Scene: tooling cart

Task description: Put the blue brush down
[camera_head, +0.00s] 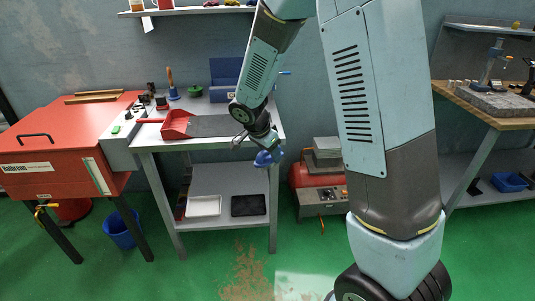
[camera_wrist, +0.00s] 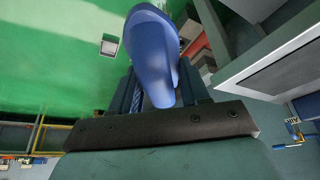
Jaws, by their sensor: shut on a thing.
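The blue brush (camera_wrist: 152,50) is held in my gripper (camera_wrist: 157,88), and its broad, smooth blue part sticks out past the fingers in the wrist view. In the head view the brush (camera_head: 267,158) hangs under my gripper (camera_head: 262,147), just off the front right corner of the tooling cart (camera_head: 232,143). It is at about the height of the cart top and appears to be over the floor, not resting on anything. My gripper is shut on it. The held part is mostly hidden between the fingers.
A red machine (camera_head: 318,182) stands right. Sawdust (camera_head: 247,272) lies on the floor.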

